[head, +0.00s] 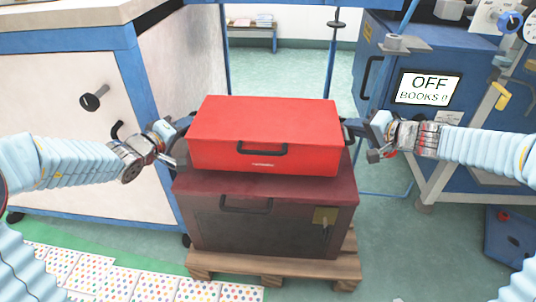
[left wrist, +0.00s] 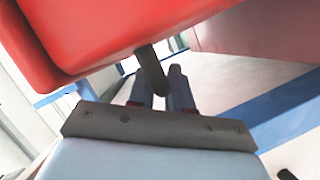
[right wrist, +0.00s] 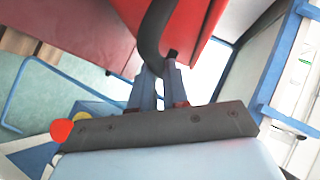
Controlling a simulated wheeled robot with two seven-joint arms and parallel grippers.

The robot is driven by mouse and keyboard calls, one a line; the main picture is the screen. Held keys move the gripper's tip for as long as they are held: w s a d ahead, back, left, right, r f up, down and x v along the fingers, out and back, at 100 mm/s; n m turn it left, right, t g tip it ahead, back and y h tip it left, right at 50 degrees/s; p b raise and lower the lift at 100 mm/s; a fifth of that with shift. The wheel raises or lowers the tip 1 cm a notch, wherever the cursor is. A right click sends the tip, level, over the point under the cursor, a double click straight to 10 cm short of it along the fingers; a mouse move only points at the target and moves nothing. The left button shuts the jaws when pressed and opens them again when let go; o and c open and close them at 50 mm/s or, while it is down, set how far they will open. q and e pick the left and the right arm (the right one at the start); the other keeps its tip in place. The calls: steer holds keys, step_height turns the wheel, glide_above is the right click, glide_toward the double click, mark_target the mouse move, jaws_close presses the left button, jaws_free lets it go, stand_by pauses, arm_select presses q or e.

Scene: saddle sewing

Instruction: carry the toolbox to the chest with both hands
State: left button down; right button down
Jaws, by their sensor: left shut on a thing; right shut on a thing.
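The red toolbox (head: 265,125) is above the dark red chest lid in the head view, with its black front handle (head: 262,149) facing me. I cannot tell whether it touches the lid. The chest (head: 268,222) has a dark red top and grey-brown front and stands on a wooden pallet. My left gripper (head: 183,124) is shut on the black side handle at the toolbox's left end; the handle also shows in the left wrist view (left wrist: 151,68). My right gripper (head: 352,129) is shut on the side handle at the right end, seen in the right wrist view (right wrist: 155,35).
A white cabinet with blue trim (head: 70,110) stands close on the left. A blue machine with an "OFF" screen (head: 428,89) stands on the right. The wooden pallet (head: 275,266) juts out below the chest. Dotted sheets (head: 130,283) lie on the floor at front left.

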arm_select(q)
steer(key=shift+d, duration=0.25)
arm_select(e)
steer(key=shift+a, duration=0.25)
